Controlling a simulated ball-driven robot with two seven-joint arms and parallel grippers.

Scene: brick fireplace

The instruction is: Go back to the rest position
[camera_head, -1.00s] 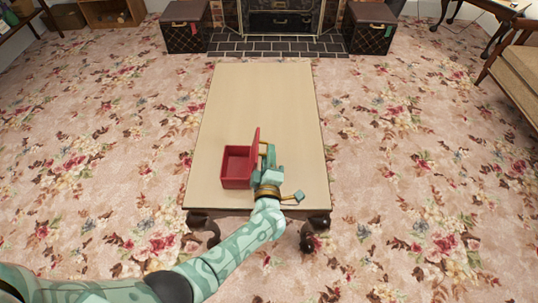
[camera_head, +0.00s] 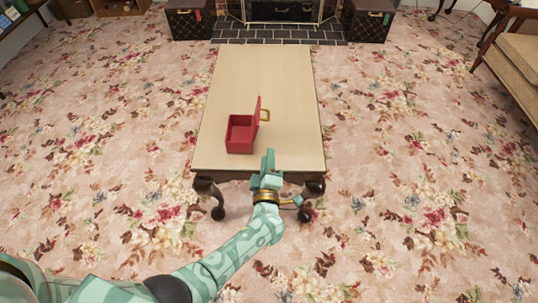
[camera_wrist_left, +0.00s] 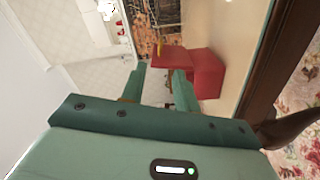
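A red box (camera_head: 241,146) stands on the low table (camera_head: 290,80), with its lid (camera_head: 257,115) raised upright at its right side. A gold handle (camera_head: 265,115) sticks out from the lid. My left gripper (camera_head: 268,158) is at the table's near edge, in front and to the right of the box, apart from it. In the left wrist view its two fingers (camera_wrist_left: 158,88) are spread with nothing between them, and the red box (camera_wrist_left: 207,75) shows beyond them. My right gripper is not in view.
Dark trunks (camera_head: 190,22) and (camera_head: 368,20) flank the brick hearth (camera_head: 280,33) beyond the table. A cushioned chair (camera_head: 515,55) stands at the right. Flowered carpet is free on both sides of the table.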

